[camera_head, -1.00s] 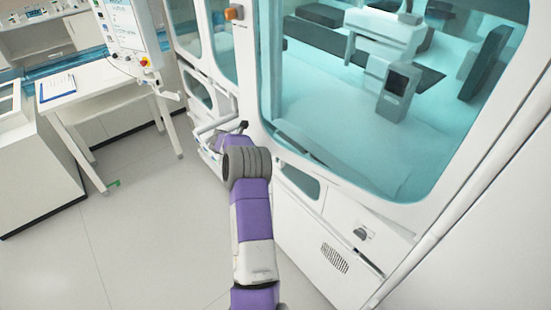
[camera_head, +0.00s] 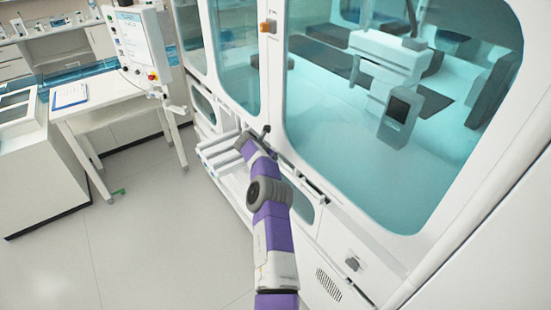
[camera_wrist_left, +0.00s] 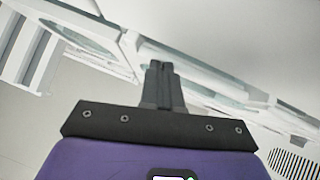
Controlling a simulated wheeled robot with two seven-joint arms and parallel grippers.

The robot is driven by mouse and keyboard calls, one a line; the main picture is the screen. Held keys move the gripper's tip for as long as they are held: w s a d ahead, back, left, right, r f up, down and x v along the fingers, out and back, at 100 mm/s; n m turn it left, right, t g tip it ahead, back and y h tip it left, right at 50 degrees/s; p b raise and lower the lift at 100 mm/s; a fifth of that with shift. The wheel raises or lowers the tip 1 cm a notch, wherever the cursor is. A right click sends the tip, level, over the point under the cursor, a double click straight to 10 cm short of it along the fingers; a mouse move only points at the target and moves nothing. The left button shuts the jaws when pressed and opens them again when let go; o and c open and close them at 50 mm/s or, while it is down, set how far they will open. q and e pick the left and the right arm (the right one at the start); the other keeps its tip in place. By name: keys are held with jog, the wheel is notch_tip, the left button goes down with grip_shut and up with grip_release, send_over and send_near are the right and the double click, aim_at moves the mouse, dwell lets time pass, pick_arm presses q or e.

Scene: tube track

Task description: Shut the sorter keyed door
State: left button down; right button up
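The sorter appears to be the large white machine with teal glass (camera_head: 400,165) filling the right of the head view. Low on its front, left of my arm, white parts (camera_head: 218,150) stand out from the face. I cannot tell whether the keyed door is among them, nor how far open it is. A small dark knob or lever (camera_head: 267,129) shows beside my wrist. My left gripper (camera_wrist_left: 163,72) has its dark fingers together with nothing visible between them. They are close to a white panel edge (camera_wrist_left: 205,88); contact cannot be told. In the head view the fingertips are unclear against the machine.
A white table with a blue clipboard (camera_head: 70,95) stands at the left. A control panel (camera_head: 140,38) hangs above its right end. A white cabinet (camera_head: 40,170) is at the far left. The grey floor (camera_head: 160,235) between it and the machine is clear.

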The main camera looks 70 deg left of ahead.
pick_arm(q)
jog(key=shift+w+r, duration=0.35)
jog(key=shift+w, duration=0.45)
jog(key=s+d+r+b, duration=0.1)
jog(key=s+d+r, duration=0.2)
jog(key=s+r, duration=0.4)
jog(key=s, duration=0.4)
jog(key=shift+s+r, duration=0.2)
jog(key=shift+r, duration=0.2)
pick_arm(e)
jog(key=shift+s+a+f, duration=0.25)
jog(key=shift+s+f, duration=0.3)
jog(key=shift+f, duration=0.2)
